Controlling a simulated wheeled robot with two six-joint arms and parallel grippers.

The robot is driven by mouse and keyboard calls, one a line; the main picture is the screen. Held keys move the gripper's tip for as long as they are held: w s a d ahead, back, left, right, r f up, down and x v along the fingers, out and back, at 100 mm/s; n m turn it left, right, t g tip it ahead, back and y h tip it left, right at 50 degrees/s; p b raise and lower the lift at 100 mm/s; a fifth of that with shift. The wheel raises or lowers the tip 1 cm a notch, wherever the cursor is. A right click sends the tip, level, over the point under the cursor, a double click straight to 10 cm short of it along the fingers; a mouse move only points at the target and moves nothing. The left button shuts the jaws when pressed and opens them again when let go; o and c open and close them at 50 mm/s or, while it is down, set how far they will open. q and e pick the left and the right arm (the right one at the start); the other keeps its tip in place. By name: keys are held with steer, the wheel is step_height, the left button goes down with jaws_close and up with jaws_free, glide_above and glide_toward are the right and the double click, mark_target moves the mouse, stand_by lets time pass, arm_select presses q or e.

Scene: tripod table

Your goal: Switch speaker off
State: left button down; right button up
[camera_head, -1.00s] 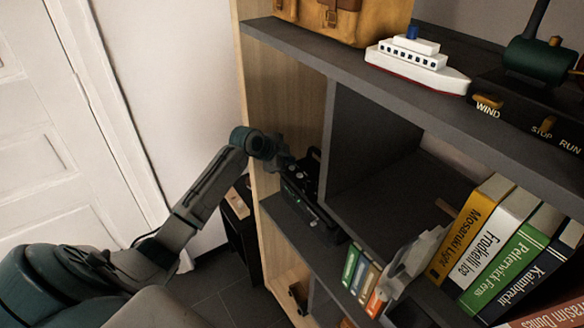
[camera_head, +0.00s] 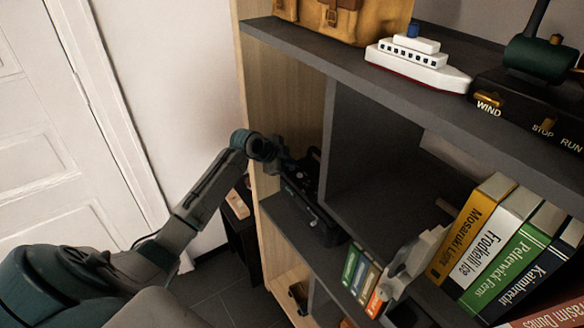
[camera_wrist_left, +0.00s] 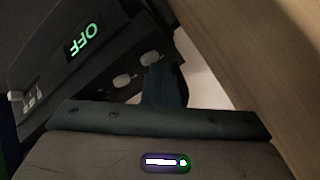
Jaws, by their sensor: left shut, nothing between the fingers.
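The speaker (camera_head: 312,212) is a long black box on the middle shelf, at the left end of the shelf unit. In the left wrist view its dark panel (camera_wrist_left: 55,62) carries a lit green display (camera_wrist_left: 84,39) that reads OFF, seen turned around. Two pale knobs or buttons (camera_wrist_left: 122,81) sit on the panel close to my fingers. My left gripper (camera_head: 286,166) is at the speaker's far end, shut and empty. In the wrist view its fingers (camera_wrist_left: 163,85) are beside the second knob (camera_wrist_left: 150,58); I cannot tell whether they touch it. I cannot make out my right gripper.
The wooden side panel (camera_head: 257,100) stands close to my left gripper. The upper shelf (camera_head: 350,75) overhangs, carrying a toy ship (camera_head: 418,66) and a brown bag (camera_head: 350,20). Books (camera_head: 490,240) stand at right. A pale grey shape (camera_head: 412,262) near small books is unclear.

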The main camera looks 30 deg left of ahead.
mark_target(289, 171)
arm_select(q)
steer(key=shift+f, duration=0.1)
stand_by(0.3)
steer(key=shift+r+p, duration=0.75)
steer(key=shift+r, duration=0.1)
steer(key=shift+r, duration=0.1)
step_height(289, 171, up, 5)
steer(key=p, duration=0.4)
stand_by(0.5)
